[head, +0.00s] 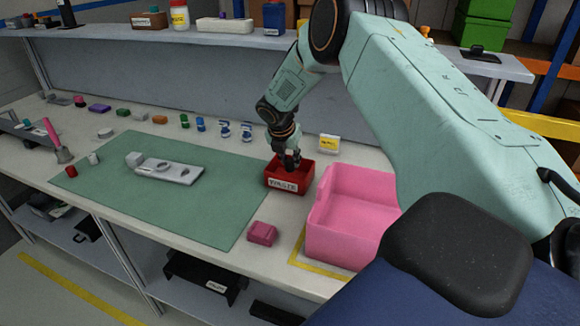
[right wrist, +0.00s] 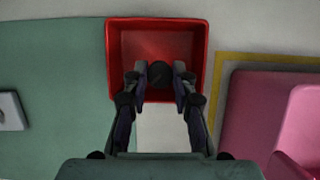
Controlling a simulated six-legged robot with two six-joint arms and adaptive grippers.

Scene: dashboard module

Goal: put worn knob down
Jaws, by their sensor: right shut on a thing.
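The worn knob (right wrist: 159,74) shows in the right wrist view as a small dark round thing between my right fingertips. My right gripper (right wrist: 160,78) is shut on it, over the red waste bin (right wrist: 122,45). In the head view my right gripper (head: 289,158) reaches down at the bin (head: 287,185), whose front label looks like "WASTE". The knob is hard to make out there. I cannot tell whether the knob touches the bin floor. The grey dashboard module (head: 178,173) lies on the green mat (head: 200,215). My left gripper is not in view.
A large pink bin (head: 345,240) stands right of the waste bin, inside yellow tape. A small pink block (head: 262,233) lies in front. Several small coloured parts line the back of the bench. A yellow-and-white box (head: 329,144) stands behind the waste bin. Much of the mat is clear.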

